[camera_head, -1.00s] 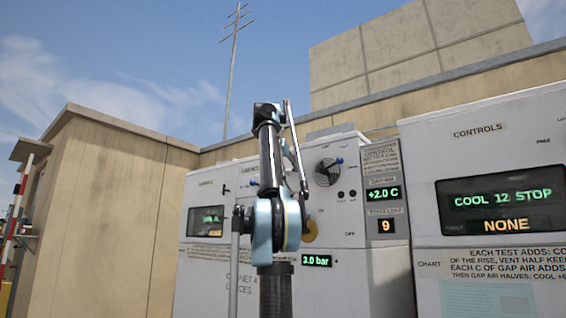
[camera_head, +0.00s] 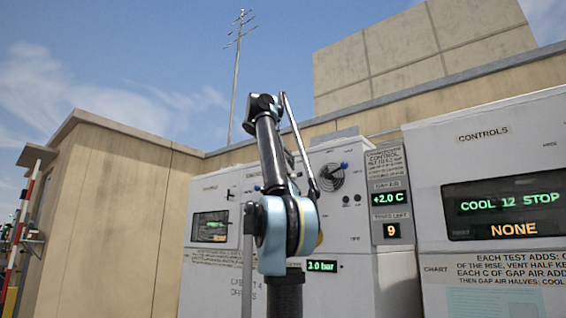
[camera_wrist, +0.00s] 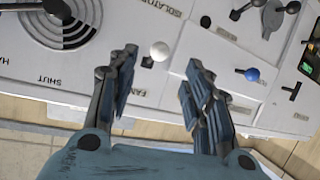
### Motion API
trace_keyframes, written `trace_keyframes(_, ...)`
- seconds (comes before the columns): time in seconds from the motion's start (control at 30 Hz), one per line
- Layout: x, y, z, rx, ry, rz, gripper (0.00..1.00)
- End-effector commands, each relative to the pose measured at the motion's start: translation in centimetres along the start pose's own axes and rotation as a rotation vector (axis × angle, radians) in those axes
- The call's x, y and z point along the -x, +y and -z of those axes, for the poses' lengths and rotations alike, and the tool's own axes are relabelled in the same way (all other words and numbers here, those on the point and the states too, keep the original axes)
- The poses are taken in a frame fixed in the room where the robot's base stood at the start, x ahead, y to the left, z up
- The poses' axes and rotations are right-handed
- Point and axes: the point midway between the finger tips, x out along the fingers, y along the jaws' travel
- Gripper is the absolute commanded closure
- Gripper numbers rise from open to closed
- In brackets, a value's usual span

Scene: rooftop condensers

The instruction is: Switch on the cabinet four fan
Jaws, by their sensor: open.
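The cabinet (camera_head: 345,240) behind my arm carries a label that seems to read cabinet 4, partly hidden. In the wrist view its white panel (camera_wrist: 190,20) shows a pale round knob (camera_wrist: 160,51) between my fingertips, with a fan label (camera_wrist: 145,148) lower down, partly hidden. My gripper (camera_wrist: 162,68) is open, its two blue-grey fingers apart on either side of the knob. I see no clear contact, and the depth gap cannot be judged. In the head view my arm hides part of the panel and the gripper cannot be made out.
A round vent dial (camera_wrist: 62,20) with a shut label lies left of my fingers. The controls cabinet (camera_head: 500,160) reads COOL 12 STOP and NONE. A striped barrier (camera_head: 25,235) stands far left.

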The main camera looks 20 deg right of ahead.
Motion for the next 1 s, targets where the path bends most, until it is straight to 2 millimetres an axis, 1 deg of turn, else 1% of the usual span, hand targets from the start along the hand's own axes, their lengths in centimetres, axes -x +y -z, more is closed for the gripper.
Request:
trace_keyframes(0.03, 0.7, -0.1, -0.3, 0.003, 0.0, 0.003, 0.54)
trace_keyframes(0.2, 2.5, -0.1, -0.9, 0.001, 0.0, 0.002, 0.54)
trace_keyframes(0.4, 3.6, -0.1, -1.3, 0.0, 0.001, 0.0, 0.54)
trace_keyframes(0.57, 3.9, -0.1, -1.4, -0.001, 0.001, 0.0, 0.54)
trace_keyframes(1.0, 3.9, -0.1, -1.5, 0.0, 0.001, 0.0, 0.54)
